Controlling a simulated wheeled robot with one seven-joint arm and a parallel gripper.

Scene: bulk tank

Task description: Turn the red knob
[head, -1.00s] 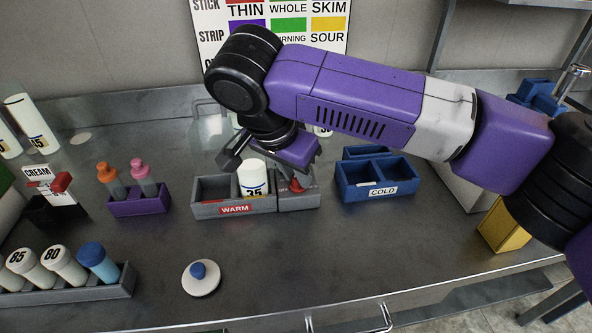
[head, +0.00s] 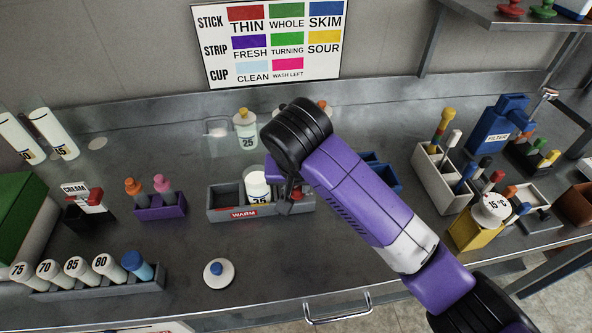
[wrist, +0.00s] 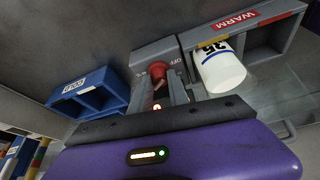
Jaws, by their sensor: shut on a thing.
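The red knob (wrist: 158,70) sits on a small grey box (wrist: 150,52) marked OFF, joined to the end of the grey WARM rack. In the wrist view my gripper (wrist: 163,84) has its two fingers closed about the knob, with the knob's red top showing at the fingertips. In the head view a little of the red knob (head: 297,195) shows beside the WARM rack (head: 238,211). There my arm hides most of the gripper, and the knob's exact angle is hard to tell.
A white bottle (wrist: 222,70) stands in the WARM rack close beside my gripper. The blue COLD rack (wrist: 88,93) is on the knob's other side. A white-lidded piece with a blue knob (head: 219,272) lies on the open counter in front. A bottle (head: 245,130) stands behind.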

